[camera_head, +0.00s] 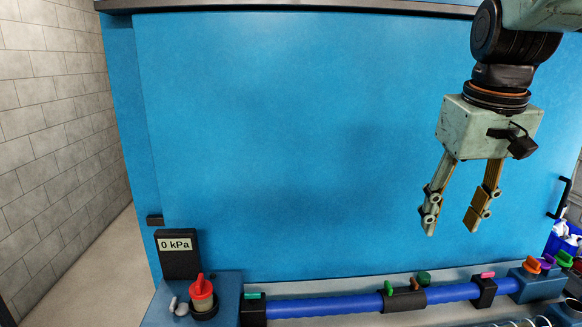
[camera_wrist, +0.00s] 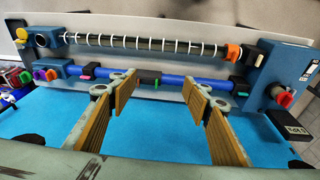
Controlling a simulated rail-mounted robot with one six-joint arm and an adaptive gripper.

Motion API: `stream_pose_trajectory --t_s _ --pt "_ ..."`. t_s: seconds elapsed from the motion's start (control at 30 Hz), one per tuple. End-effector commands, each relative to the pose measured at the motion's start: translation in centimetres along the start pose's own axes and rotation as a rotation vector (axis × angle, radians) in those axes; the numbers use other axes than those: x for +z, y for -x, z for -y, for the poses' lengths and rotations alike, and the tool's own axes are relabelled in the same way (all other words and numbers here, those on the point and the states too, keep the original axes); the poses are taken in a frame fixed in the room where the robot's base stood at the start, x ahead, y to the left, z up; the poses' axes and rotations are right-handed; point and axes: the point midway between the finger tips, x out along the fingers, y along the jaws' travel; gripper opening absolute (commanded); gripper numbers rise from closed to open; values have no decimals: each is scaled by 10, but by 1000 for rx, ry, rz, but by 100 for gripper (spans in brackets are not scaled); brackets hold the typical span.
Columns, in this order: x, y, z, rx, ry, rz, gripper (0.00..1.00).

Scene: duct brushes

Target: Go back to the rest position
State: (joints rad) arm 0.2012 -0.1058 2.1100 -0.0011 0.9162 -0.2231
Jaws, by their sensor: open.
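My gripper (camera_head: 451,222) hangs at the right of the head view, pointing down in front of the large blue panel (camera_head: 290,140). Its two fingers are apart with nothing between them. In the wrist view my gripper (camera_wrist: 168,95) also shows open and empty, its fingertips apart over the blue panel. The blue duct tube (camera_head: 335,305) lies below the gripper in the head view, not touched by it. The tube (camera_wrist: 175,80) also shows beyond the fingertips in the wrist view.
A display reading 0 kPa (camera_head: 179,254) stands at the lower left, near a red-topped knob (camera_head: 202,295). Coloured clips, one green (camera_head: 423,278), sit along the tube. A ringed rod (camera_wrist: 150,43) runs parallel to it. The space before the panel is clear.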

Motion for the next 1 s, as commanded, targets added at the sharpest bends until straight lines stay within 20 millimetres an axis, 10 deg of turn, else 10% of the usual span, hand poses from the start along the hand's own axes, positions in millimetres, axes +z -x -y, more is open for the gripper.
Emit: stream_pose_trajectory --t_s 1.0 --pt "168 15 83 -23 -18 -89 44"
